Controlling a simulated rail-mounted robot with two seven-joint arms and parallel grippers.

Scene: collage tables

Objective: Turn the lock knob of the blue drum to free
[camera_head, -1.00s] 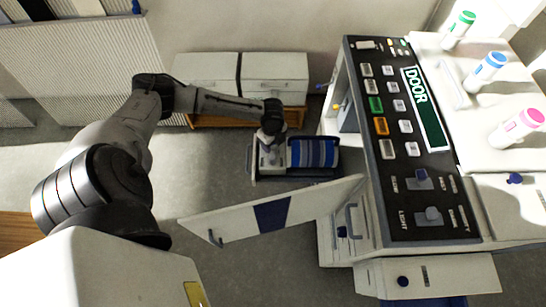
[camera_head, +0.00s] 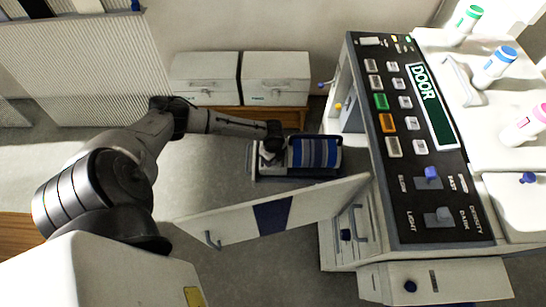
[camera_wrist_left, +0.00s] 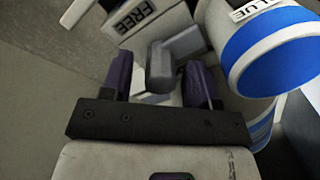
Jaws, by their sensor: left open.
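The blue drum (camera_head: 315,152) lies on its side in a dark cradle beyond the open machine door. In the left wrist view its white end with a blue band (camera_wrist_left: 275,52) and part of the word "BLUE" show at upper right. The grey lock knob (camera_wrist_left: 172,62) is a bar-shaped handle beside a plate marked "FREE" (camera_wrist_left: 137,14). My left gripper (camera_wrist_left: 158,78) is open, its two purple fingers on either side of the knob with gaps visible. In the head view my left gripper (camera_head: 268,158) is at the drum's left end, mostly hidden by its wrist. My right gripper is out of view.
The open white door (camera_head: 325,202) with a dark blue patch stands in front of the drum. The machine's control panel (camera_head: 415,150) rises at right. White boxes (camera_head: 276,75) sit on a wooden stand behind. Open floor (camera_head: 185,180) lies left of the drum.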

